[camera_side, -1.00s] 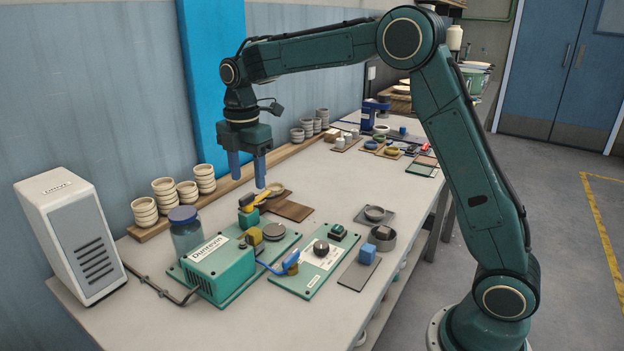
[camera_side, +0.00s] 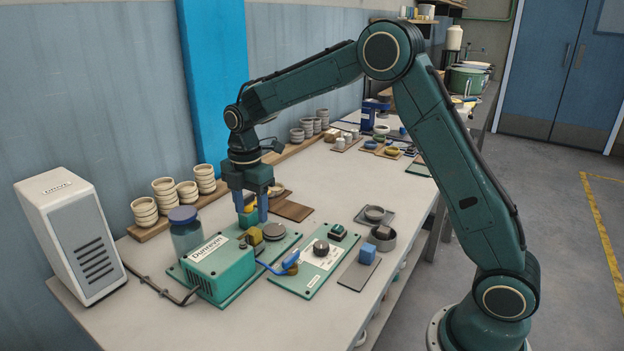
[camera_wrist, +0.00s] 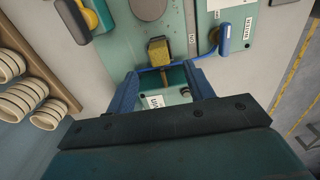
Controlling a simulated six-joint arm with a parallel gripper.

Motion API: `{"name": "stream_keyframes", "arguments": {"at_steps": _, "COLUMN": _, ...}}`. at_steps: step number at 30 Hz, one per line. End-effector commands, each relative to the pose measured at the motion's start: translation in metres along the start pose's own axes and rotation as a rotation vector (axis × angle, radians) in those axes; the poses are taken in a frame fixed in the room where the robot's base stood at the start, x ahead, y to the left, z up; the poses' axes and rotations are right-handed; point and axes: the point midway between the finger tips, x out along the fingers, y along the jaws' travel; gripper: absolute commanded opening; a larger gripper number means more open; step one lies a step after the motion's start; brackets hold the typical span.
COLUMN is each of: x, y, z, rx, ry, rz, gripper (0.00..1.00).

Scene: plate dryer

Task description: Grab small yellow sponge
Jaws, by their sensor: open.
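The small yellow sponge (camera_side: 254,237) looks like a dull yellow block on the green base of the machine, beside a round grey disc. In the wrist view the yellow sponge (camera_wrist: 159,50) lies just beyond the space between my fingertips. My gripper (camera_side: 251,211) points down above the machine, its blue fingers apart and empty. In the wrist view my gripper (camera_wrist: 163,80) shows a gap between the fingers with a blue cord across it. I cannot tell the exact height of the fingertips above the sponge.
The green machine housing (camera_side: 222,268), a blue-lidded jar (camera_side: 185,230) and the grey disc (camera_side: 274,231) stand close by. A yellow and green item (camera_wrist: 88,18) lies at the upper left in the wrist view.

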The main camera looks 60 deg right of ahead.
Motion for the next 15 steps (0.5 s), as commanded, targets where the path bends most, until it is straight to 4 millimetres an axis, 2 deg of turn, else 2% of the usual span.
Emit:
{"name": "stream_keyframes", "arguments": {"at_steps": 10, "x": 0.007, "y": 0.000, "z": 0.000, "rx": 0.000, "ry": 0.000, "rz": -0.001, "gripper": 0.53}}
{"name": "stream_keyframes", "arguments": {"at_steps": 15, "x": 0.021, "y": 0.000, "z": 0.000, "rx": 0.000, "ry": 0.000, "rz": -0.004, "gripper": 0.53}}
